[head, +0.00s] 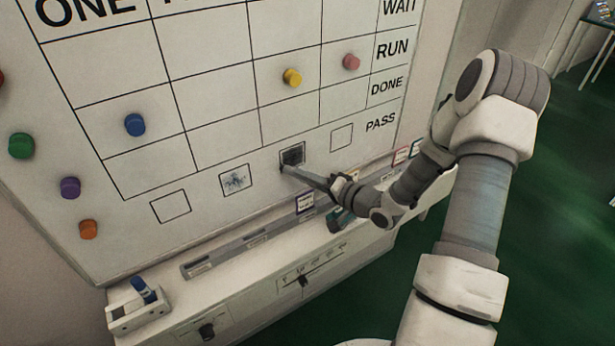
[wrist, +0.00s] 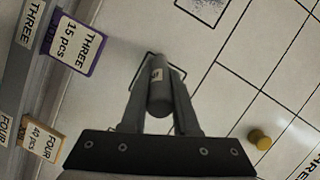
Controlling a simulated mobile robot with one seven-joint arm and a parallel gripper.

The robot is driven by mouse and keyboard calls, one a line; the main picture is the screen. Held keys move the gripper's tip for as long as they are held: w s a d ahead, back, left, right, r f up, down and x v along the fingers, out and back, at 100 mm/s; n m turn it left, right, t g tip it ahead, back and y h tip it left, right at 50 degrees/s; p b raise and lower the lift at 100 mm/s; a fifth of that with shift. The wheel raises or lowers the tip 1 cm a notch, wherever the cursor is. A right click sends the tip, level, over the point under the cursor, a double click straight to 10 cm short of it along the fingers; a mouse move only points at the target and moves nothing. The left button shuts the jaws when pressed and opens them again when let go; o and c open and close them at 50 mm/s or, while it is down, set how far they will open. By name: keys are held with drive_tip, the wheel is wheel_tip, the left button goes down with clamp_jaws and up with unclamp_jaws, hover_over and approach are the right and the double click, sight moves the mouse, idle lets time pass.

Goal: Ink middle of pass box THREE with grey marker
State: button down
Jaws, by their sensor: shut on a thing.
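My gripper (head: 334,184) is at the pass row of the whiteboard, shut on the grey marker (head: 305,176). The marker also shows in the wrist view (wrist: 159,96), end-on between the fingers. Its tip is at the lower left of pass box THREE (head: 292,157), the third box from the left; I cannot tell whether it touches the board. That box looks dark with ink in the head view. In the wrist view the marker hides most of it. The second box (head: 236,179) has a lighter scribble. The first (head: 170,206) and fourth (head: 341,137) boxes look blank.
Below the board runs a ledge with a grey tray (head: 235,247) and label cards, including a purple-edged THREE card (wrist: 76,45). A yellow magnet (head: 292,77) and several other magnets sit higher or further left. A white holder with a blue item (head: 135,310) stands lower left.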

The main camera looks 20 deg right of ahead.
drive_tip(key=s+d+p, duration=0.1)
drive_tip(key=s+d, duration=0.1)
drive_tip(key=s, duration=0.3)
drive_tip(key=shift+s, duration=0.35)
drive_tip(key=s, duration=0.1)
drive_tip(key=s+d, duration=0.1)
drive_tip(key=shift+s, duration=0.4)
